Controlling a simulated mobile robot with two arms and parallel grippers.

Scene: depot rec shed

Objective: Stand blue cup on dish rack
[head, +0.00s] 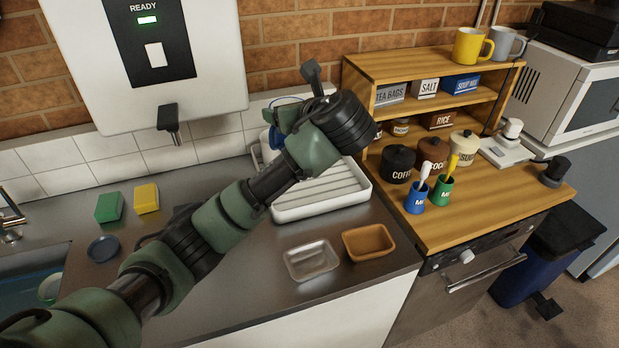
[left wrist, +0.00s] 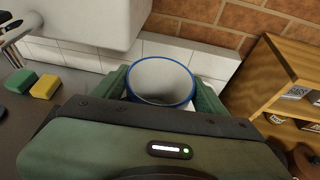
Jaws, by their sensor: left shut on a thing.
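The blue cup (left wrist: 161,82), with a blue rim and pale inside, sits between the two green fingers of my left gripper (left wrist: 162,92) in the left wrist view. Its mouth faces the camera. In the head view my left gripper (head: 287,116) is shut on the cup above the back left of the dish rack, and the hand and wrist hide most of the cup. The dish rack (head: 322,205) is a white ribbed tray on the steel counter, partly behind my arm. Whether the cup touches it cannot be told. My right gripper is not in view.
Green (head: 109,207) and yellow (head: 147,198) sponges lie left. A wooden shelf (head: 400,66) and jars stand right. A white wall heater (head: 215,60) hangs behind.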

